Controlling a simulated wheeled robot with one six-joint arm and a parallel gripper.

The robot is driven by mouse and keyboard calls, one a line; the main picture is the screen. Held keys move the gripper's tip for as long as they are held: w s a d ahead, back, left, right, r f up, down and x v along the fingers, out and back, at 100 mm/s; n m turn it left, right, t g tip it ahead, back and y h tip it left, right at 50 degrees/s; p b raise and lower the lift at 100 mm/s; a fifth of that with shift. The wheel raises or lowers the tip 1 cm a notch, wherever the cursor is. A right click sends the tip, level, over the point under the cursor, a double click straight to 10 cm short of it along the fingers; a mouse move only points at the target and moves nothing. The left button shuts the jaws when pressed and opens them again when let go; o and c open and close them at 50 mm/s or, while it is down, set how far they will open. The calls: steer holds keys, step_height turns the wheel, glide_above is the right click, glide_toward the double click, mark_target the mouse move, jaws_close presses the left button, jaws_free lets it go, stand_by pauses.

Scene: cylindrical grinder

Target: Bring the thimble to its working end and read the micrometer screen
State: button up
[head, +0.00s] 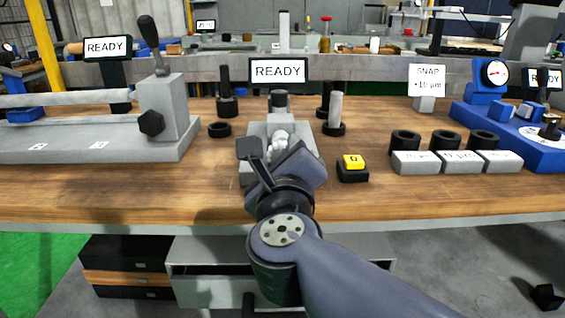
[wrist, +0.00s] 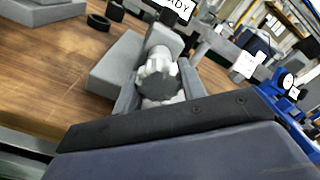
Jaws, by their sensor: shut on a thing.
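The thimble (wrist: 158,84) is a pale grey ribbed knob in the middle of the wrist view; it also shows in the head view (head: 279,142). It sits on the front of the grey micrometer block (wrist: 115,68), which also shows in the head view (head: 255,131). My gripper (wrist: 158,92) has one finger on each side of the thimble and is shut on it. In the head view my gripper (head: 277,158) partly hides the thimble and block. The micrometer screen (head: 278,70) stands behind the block and reads READY.
A grey bench device with a lever (head: 160,115) stands left.

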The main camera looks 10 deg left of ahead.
steer(key=shift+f+m, duration=0.1)
steer(key=shift+m, duration=0.3)
steer(key=o, duration=1)
steer(key=shift+s, duration=0.1)
steer(key=shift+p+v, duration=1.35)
steer(key=shift+v, duration=4)
steer(key=b+x, duration=0.3)
steer(key=x, duration=0.6)
steer(key=shift+w, duration=0.3)
steer(key=shift+w+a, duration=0.2)
steer(key=shift+w, duration=0.4)
